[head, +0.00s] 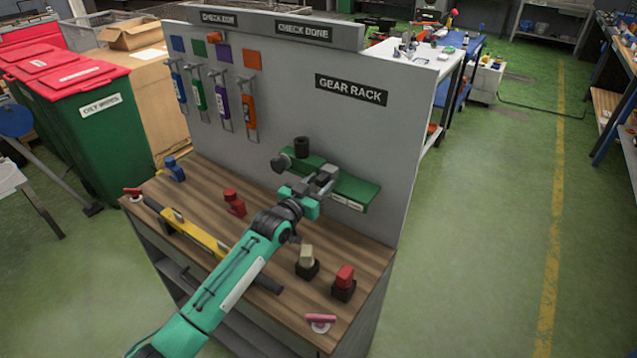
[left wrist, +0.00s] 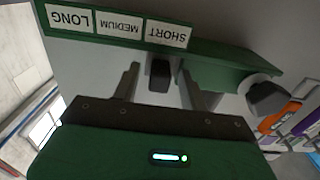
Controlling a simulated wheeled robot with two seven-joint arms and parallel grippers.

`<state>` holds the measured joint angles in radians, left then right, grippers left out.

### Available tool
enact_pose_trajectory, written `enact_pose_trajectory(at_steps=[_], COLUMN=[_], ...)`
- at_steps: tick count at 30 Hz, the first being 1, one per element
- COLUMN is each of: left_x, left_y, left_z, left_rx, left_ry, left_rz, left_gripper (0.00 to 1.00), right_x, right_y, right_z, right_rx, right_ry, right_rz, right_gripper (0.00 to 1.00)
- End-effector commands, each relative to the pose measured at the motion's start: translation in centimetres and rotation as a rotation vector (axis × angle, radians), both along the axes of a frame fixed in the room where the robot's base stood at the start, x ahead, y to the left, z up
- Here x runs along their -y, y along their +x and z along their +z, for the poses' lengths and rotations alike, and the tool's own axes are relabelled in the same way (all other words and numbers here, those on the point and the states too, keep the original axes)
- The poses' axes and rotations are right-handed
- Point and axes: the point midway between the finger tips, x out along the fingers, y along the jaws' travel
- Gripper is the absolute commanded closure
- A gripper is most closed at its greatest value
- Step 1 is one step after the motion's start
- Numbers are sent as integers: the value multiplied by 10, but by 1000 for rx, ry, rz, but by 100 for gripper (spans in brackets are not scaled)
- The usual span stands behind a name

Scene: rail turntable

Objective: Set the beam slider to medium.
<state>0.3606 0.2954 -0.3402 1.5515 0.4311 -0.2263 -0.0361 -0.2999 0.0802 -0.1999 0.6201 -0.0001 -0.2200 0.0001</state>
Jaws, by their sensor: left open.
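The green shelf (head: 358,190) on the grey panel carries white labels on its edge. In the left wrist view the labels appear upside down: LONG (left wrist: 70,18), MEDIUM (left wrist: 119,26) and SHORT (left wrist: 167,34). A dark block (left wrist: 160,76), apparently the beam slider's handle, stands close to SHORT, near its border with MEDIUM. My left gripper (head: 324,178) is at the shelf, and its open fingers (left wrist: 160,88) stand on either side of the block with gaps showing. In the head view my gripper hides the block. My right gripper is out of view.
Below, the wooden bench (head: 290,235) holds a yellow bar (head: 190,232), red parts (head: 234,201) and a beige block (head: 306,257). Coloured tools (head: 220,103) hang at upper left.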

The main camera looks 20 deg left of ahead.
Motion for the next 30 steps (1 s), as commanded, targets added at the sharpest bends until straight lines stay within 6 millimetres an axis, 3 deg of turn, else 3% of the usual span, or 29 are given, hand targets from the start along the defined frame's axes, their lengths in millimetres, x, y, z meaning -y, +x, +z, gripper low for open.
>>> enact_pose_trajectory(at_steps=[8,15,21,30], left_x=[0,0,4,42], left_y=[1,1,0,-14], left_z=[-1,0,0,1], left_rx=[0,0,-1,-2], left_ry=[0,0,-2,-3], left_rz=[0,0,-1,-2], left_gripper=[56,100,100,100], right_x=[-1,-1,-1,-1], right_y=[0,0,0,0], right_z=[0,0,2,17], right_rx=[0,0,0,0], right_ry=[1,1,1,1], right_rz=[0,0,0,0], right_gripper=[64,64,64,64])
